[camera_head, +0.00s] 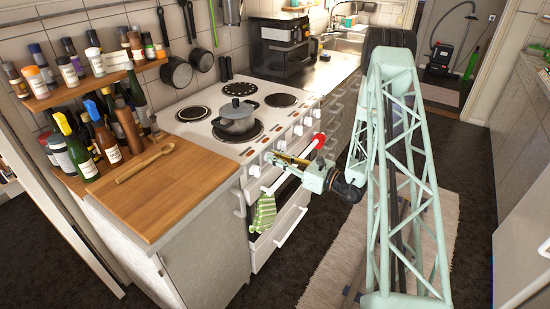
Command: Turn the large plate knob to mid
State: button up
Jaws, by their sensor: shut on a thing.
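The white cooker (208,140) stands left of centre, with a row of white knobs along its front panel. A front knob (254,171) and knobs farther along (298,130) show clear of my gripper. My gripper (273,158) is at the front panel, reaching in from the right, with its fingers shut on one of the knobs. That knob is mostly hidden by the fingers, so its setting and which plate it serves cannot be told. A grey lidded pot (236,121) stands on the front plate nearest the panel.
A wooden counter (165,190) with a wooden spoon (144,164) adjoins the cooker at left. A green striped towel (263,214) hangs on the oven front below my gripper. A red object (319,141) is close beside my arm. Bottles fill the shelves at left.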

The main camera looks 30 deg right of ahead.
jog(key=shift+m, duration=0.4)
jog(key=shift+w+d+f+m+p, duration=0.1)
jog(key=shift+d+f+m+p, duration=0.1)
jog(key=shift+m+p, duration=1.95)
jog(key=shift+w+d+f+m+p, duration=0.15)
jog(key=shift+m+p, duration=0.65)
jog(key=shift+m, duration=2.5)
jog(key=shift+w+d+f+m+p, duration=0.1)
jog(key=shift+d+f+m+p, duration=0.1)
jog(key=shift+m+p, duration=1.95)
jog(key=shift+m+b, duration=0.6)
jog(key=shift+m, duration=0.2)
jog(key=o, duration=0.9)
jog(key=shift+a+f, duration=0.1)
jog(key=shift+s, duration=0.2)
jog(key=shift+v, duration=5.9)
